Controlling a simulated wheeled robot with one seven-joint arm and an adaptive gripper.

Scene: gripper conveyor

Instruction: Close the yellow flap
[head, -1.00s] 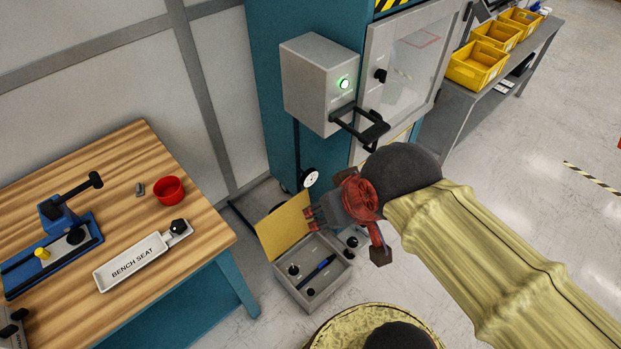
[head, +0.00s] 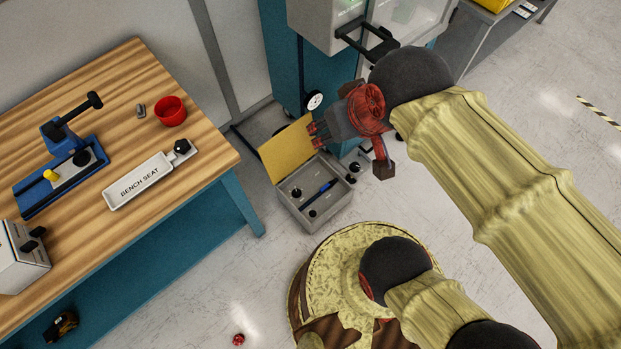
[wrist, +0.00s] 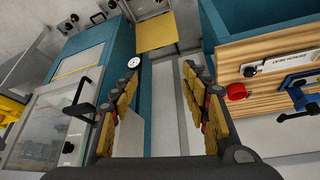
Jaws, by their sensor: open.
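The yellow flap (head: 286,150) stands open and upright at the back edge of a small grey box (head: 338,208) on the floor. The box's inside shows black knobs and a blue pen-like item (head: 319,193). My gripper (head: 316,132) is open and empty, above and beside the flap's upper right edge in the head view. I cannot tell from there whether they touch. In the wrist view the flap (wrist: 155,34) is beyond my open fingers (wrist: 160,75), apart from them, with part of the box cut off at the top edge.
A wooden workbench (head: 95,190) with a red cup (head: 171,111) and a bench seat tray (head: 150,182) stands left. A teal cabinet (head: 283,60) is behind the box, with a black handle (head: 368,42) jutting out.

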